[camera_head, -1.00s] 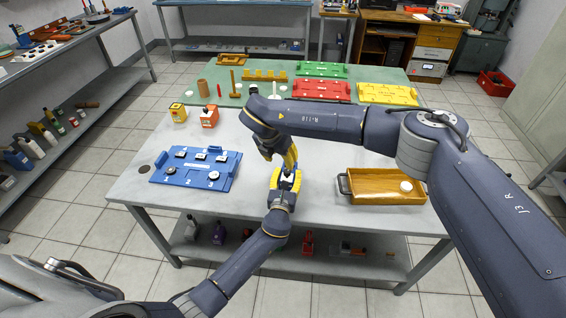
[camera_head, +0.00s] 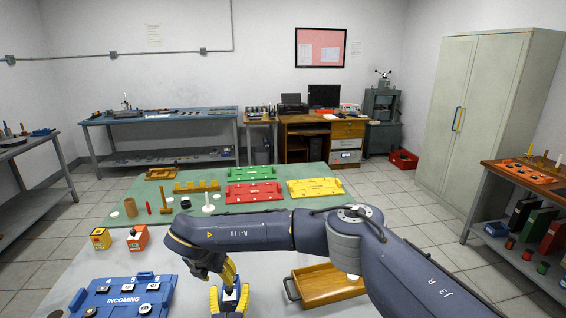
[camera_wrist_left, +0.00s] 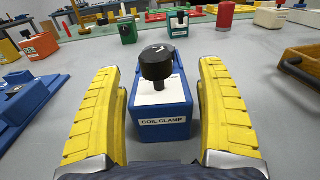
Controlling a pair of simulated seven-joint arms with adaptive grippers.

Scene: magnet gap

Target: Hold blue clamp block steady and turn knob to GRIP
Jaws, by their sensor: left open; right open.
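The blue clamp block (camera_wrist_left: 162,115), labelled COIL CLAMP, stands upright on the grey table with a white top plate and a black knob (camera_wrist_left: 155,62) on it. The setting the knob points to is unreadable. My left gripper (camera_wrist_left: 163,110) is open, its yellow fingers either side of the block with narrow gaps. In the head view the left gripper (camera_head: 229,299) is at the bottom edge.
A blue INCOMING tray (camera_head: 122,300) lies left of the block. A wooden tray (camera_head: 328,285) with a dark handle lies right. Orange (camera_head: 138,238) and yellow (camera_head: 101,239) blocks stand farther back left. A green mat (camera_head: 100,221) with coloured trays covers the back.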

